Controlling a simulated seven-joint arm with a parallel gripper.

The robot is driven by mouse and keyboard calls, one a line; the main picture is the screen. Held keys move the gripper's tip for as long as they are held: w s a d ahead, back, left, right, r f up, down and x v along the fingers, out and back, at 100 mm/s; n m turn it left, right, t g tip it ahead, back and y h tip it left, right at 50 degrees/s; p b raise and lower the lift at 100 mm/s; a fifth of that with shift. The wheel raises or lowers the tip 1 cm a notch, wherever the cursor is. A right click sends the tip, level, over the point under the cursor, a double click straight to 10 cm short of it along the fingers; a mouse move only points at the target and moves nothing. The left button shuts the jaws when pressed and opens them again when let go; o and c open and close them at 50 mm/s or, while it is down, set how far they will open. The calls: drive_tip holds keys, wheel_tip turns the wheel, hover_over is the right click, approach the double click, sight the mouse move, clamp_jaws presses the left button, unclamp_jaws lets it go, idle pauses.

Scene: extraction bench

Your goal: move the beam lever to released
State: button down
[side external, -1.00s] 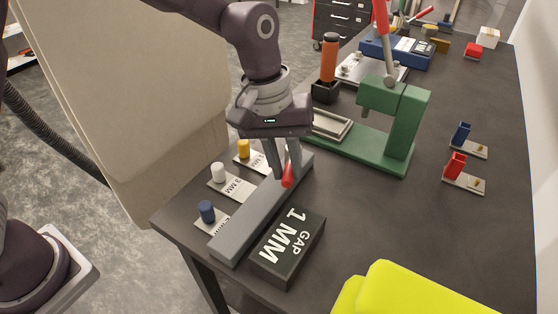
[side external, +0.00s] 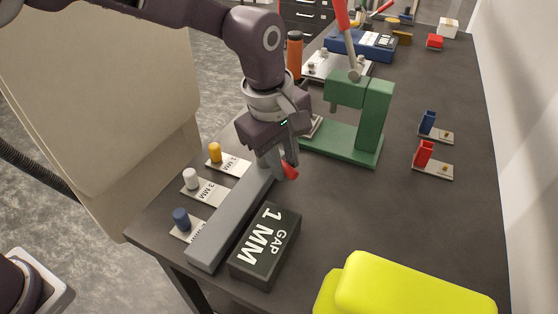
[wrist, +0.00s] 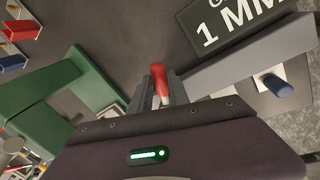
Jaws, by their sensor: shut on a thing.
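The beam lever shows as a red-tipped handle (side external: 290,170) by the far end of the long grey beam (side external: 228,222). My gripper (side external: 277,165) is shut on the lever, its body tilted above the beam's far end. In the wrist view the red handle (wrist: 157,76) sticks out from between my fingers (wrist: 161,92), and the grey beam (wrist: 245,62) runs off to the right. My gripper hides the lever's lower part and pivot.
A dark "GAP 1 MM" block (side external: 265,246) lies right beside the beam. Blue (side external: 181,218), white (side external: 191,178) and yellow (side external: 215,152) pegs stand on plates to its left. A green press (side external: 374,118) stands behind my gripper.

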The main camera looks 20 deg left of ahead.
drive_tip(key=shift+w+d+r+n, duration=0.1)
drive_tip(key=shift+w+n, duration=0.2)
drive_tip(key=shift+n, duration=0.1)
drive_tip(key=c, duration=1.3)
unclamp_jaws()
drive_tip(key=shift+o, duration=0.2)
wheel_tip(320, 180, up, 7)
drive_tip(key=s, duration=0.1)
drive_tip(key=shift+s+a, duration=0.2)
drive_tip(key=shift+a, duration=0.05)
